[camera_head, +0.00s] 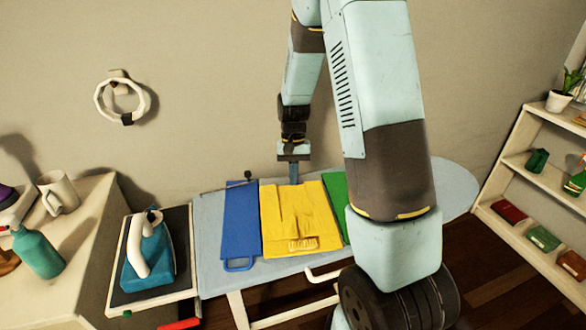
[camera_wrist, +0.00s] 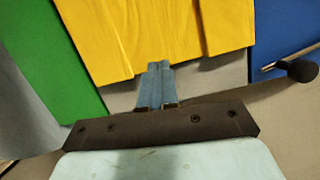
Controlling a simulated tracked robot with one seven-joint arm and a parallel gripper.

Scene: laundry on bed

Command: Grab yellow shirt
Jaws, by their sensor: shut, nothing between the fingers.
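The yellow shirt (camera_head: 300,220) lies on the light blue ironing board (camera_head: 208,238), between a blue cloth and a green cloth. It has raised folds down its middle. It also shows in the wrist view (camera_wrist: 150,35), where its near edge meets my fingertips. My gripper (camera_head: 294,180) is shut, pointing down at the shirt's far edge. In the wrist view my gripper (camera_wrist: 157,68) has its two fingers together, their tips overlapping the shirt's edge in the picture. Nothing shows between them. I cannot tell whether the tips touch the cloth.
The blue cloth (camera_head: 241,222) lies left of the shirt, and the green cloth (camera_head: 337,190) lies right of it, partly hidden by my arm. A teal iron (camera_head: 148,258) stands on a tray at the left. A shelf (camera_head: 510,175) stands at the right.

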